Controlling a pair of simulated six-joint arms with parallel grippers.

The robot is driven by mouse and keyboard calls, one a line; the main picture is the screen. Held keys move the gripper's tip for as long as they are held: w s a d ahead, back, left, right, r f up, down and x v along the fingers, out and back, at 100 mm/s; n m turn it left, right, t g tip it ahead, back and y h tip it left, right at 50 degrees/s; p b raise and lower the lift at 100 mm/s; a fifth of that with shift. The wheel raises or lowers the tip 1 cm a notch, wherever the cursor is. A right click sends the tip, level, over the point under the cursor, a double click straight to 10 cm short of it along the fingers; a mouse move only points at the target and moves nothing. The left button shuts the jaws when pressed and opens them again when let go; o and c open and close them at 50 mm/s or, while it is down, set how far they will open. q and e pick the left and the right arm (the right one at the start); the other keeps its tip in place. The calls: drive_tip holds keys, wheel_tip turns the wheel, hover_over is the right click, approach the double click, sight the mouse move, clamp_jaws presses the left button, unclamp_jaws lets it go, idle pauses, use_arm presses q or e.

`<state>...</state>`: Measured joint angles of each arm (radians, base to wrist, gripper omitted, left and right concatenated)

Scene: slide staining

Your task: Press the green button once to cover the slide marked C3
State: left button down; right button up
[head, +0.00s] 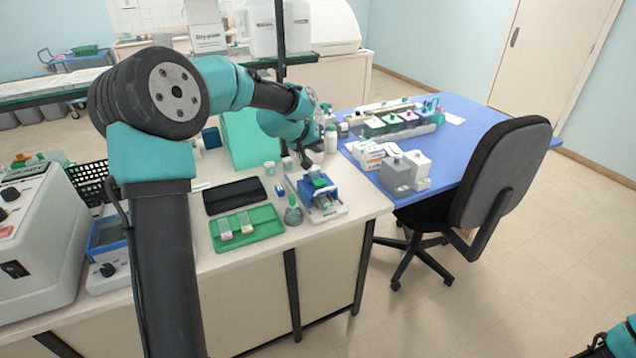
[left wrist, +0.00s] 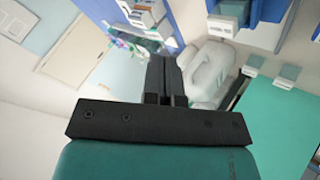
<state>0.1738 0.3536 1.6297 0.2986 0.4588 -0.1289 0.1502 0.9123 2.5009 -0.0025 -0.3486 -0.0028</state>
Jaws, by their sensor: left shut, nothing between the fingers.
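A small blue and white device (head: 335,211) stands near the bench's front right corner. My left gripper (head: 308,163) is above and behind it, near a white bottle (head: 331,142), apart from the device. In the left wrist view the gripper's black fingers (left wrist: 166,80) are together with nothing between them. A green tray (head: 262,237) left of the device holds two slides, one on the left (head: 225,229) and one on the right (head: 246,222). Their markings are too small to read, so I cannot pick out C3.
A black flat pad (head: 235,196) lies behind the green tray. A small flask (head: 293,212) stands between tray and device. A teal box (head: 240,140) stands farther back. A blue table (head: 465,145) with bottles and a chair (head: 500,180) are to the right.

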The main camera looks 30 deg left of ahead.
sight(318, 181)
use_arm(q)
drive_tip(key=shift+f, duration=4.45)
drive_tip(key=shift+f, duration=1.05)
drive_tip(key=shift+r, duration=1.05)
drive_tip(key=shift+r, duration=0.15)
drive_tip(key=shift+r, duration=2.4)
drive_tip(key=shift+d, duration=0.1)
